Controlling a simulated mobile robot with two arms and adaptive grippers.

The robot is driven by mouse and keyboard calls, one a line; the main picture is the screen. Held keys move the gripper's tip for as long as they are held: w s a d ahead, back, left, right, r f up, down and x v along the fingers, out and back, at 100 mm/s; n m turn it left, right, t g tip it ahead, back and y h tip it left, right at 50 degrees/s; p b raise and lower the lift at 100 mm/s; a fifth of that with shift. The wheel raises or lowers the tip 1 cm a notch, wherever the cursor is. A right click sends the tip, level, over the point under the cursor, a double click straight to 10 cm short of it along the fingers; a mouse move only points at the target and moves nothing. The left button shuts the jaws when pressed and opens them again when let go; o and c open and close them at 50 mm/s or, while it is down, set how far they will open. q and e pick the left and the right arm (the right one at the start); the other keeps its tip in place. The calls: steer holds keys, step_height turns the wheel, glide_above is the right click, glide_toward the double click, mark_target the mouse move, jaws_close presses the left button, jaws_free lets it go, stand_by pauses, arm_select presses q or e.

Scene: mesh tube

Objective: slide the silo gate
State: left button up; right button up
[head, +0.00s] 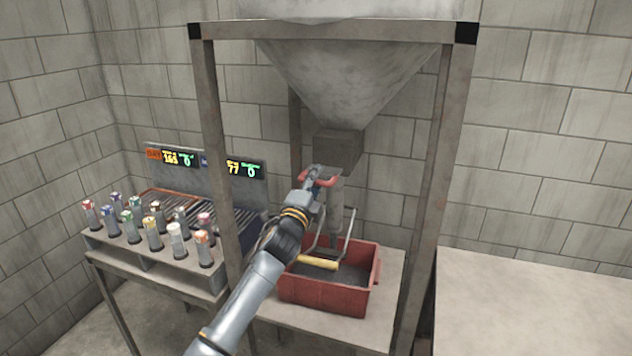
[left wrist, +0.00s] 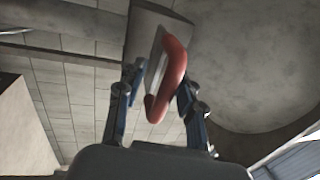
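The grey silo (head: 350,85) narrows down to a square outlet block (head: 338,150). In the left wrist view the red handle (left wrist: 174,75) is curved and joins a thin grey plate (left wrist: 156,52). My left gripper (head: 313,185) is raised at the handle. In the left wrist view its two fingers (left wrist: 160,82) stand either side of the handle, spread apart, with a gap showing on the left side. My right gripper is in neither view.
Below the outlet a red bin (head: 325,296) with dark contents and a yellow-gripped handle (head: 317,262) sits on a stand. Frame posts (head: 437,190) flank the silo. A rack of several capped tubes (head: 155,236) stands left. A bare table (head: 530,300) is right.

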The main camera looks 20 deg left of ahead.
arm_select(q)
steer(key=shift+s+f, duration=0.1)
steer(key=shift+s, duration=0.8)
steer(key=s+f, duration=0.2)
steer(key=s, duration=0.8)
steer(key=shift+s+a, duration=0.15)
steer(key=shift+a, duration=0.1)
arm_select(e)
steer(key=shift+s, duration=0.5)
